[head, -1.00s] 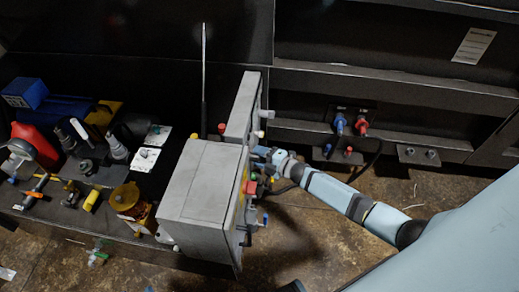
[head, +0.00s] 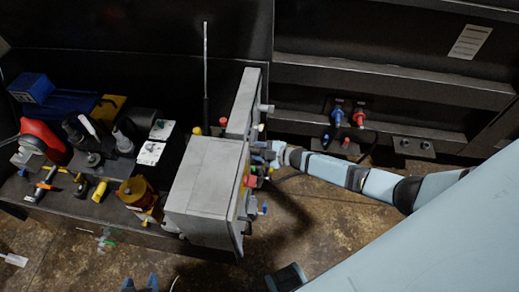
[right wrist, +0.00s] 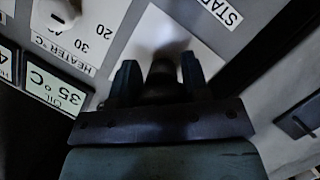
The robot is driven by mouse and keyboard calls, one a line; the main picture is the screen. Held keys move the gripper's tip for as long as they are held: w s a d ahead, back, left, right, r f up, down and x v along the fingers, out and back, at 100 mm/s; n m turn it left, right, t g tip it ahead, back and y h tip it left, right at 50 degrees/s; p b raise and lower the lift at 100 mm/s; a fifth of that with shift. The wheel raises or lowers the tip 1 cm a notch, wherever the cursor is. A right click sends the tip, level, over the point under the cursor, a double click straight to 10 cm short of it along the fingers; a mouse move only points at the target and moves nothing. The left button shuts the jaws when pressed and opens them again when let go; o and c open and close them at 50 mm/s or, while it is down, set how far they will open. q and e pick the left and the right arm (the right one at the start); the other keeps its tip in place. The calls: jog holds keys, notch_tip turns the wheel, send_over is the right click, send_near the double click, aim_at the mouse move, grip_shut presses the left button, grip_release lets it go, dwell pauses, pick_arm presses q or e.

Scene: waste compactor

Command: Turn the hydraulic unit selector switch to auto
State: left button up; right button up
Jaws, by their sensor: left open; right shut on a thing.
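The grey control box (head: 205,178) stands in the middle of the head view, its control face turned right and seen edge-on. My right gripper (head: 268,155) is at that face. In the right wrist view my right gripper (right wrist: 160,80) is shut on a dark switch knob (right wrist: 163,70) in front of a pale plate (right wrist: 188,42). The knob is blurred and shaded, so its pointing direction and any auto mark cannot be read. My left gripper (head: 140,284) is open and empty at the bottom edge of the head view, mostly cut off.
The panel also has a START label (right wrist: 220,12), a heater dial (right wrist: 65,12) and an oil display (right wrist: 55,88) reading 35 °C. Red (head: 250,181) and blue (head: 263,209) controls stick out near my right gripper. A cluttered bench (head: 80,215) is left of the box.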

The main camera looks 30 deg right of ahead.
dwell(0.3)
jog(key=o, duration=0.9)
jog(key=v, duration=1.4)
jog(key=shift+a+p, duration=0.1)
jog(key=shift+p, duration=0.3)
jog(key=s+a+r+m+t+h+p, duration=0.1)
jog(key=s+a+r+m+h+p, duration=0.2)
jog(key=a, duration=0.4)
jog(key=s+a+r+m+p, duration=0.4)
jog(key=s+a+r, duration=0.1)
jog(key=a, duration=0.1)
jog(key=s+a+r+m+h+p, duration=0.1)
jog(key=s+r+m, duration=0.1)
jog(key=s+r, duration=0.1)
jog(key=s+a+r+m+g+h+p, duration=0.1)
jog(key=s+r+m, duration=0.1)
jog(key=s+r, duration=0.1)
jog(key=s+a+r+m+p, duration=0.2)
jog(key=s+r, duration=0.1)
jog(key=shift+s+a+r+m+g+h, duration=0.15)
jog(key=shift+s+r+m+g+h, duration=0.15)
jog(key=shift+s+g+h, duration=0.1)
